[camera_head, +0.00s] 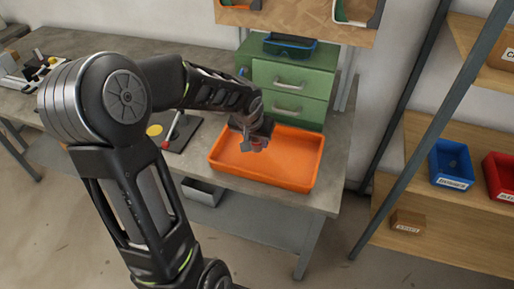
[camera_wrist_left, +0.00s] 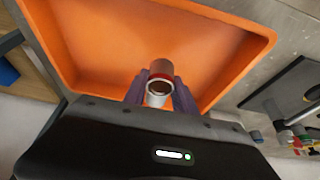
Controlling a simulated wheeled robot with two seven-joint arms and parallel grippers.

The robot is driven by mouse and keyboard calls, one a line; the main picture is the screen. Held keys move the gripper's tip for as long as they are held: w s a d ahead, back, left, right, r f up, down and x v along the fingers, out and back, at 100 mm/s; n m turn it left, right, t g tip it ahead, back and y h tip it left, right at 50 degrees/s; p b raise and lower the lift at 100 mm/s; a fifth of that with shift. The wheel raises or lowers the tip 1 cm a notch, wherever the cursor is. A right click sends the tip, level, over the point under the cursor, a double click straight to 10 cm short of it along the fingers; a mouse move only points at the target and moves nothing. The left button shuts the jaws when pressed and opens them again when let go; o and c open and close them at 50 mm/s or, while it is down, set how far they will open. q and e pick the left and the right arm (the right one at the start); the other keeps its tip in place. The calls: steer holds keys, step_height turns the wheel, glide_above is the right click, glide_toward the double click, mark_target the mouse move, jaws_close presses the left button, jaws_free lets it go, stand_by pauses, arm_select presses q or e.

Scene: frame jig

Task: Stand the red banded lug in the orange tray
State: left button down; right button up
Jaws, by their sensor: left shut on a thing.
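The red banded lug (camera_wrist_left: 161,79) is a short light tube with a red band, seen end-on in the left wrist view. My left gripper (camera_wrist_left: 152,92) is shut on it, one finger on each side. In the head view my left gripper (camera_head: 252,143) is over the orange tray (camera_head: 303,172), near its back left part, and only a little red of the lug (camera_head: 258,143) shows. The tray also fills much of the left wrist view (camera_wrist_left: 100,50). I cannot tell whether the lug touches the tray floor. My right gripper is not in view.
A dark base plate (camera_head: 180,135) with a red-handled clamp lies left of the tray. The rest of the tray is empty. A shelf with a blue bin (camera_head: 451,165) and a red bin (camera_head: 500,176) stands at right.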

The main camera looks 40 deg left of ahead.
mark_target(257, 147)
arm_select(q)
steer(key=shift+f, duration=1.85)
steer(key=shift+f+b, duration=0.15)
steer(key=shift+b, duration=0.15)
steer(key=c, duration=1)
jaws_free()
steer(key=shift+r, duration=0.45)
steer(key=p+v, duration=0.1)
steer(key=v, duration=1)
steer(key=shift+s+d+r, duration=0.15)
steer(key=shift+s, duration=0.1)
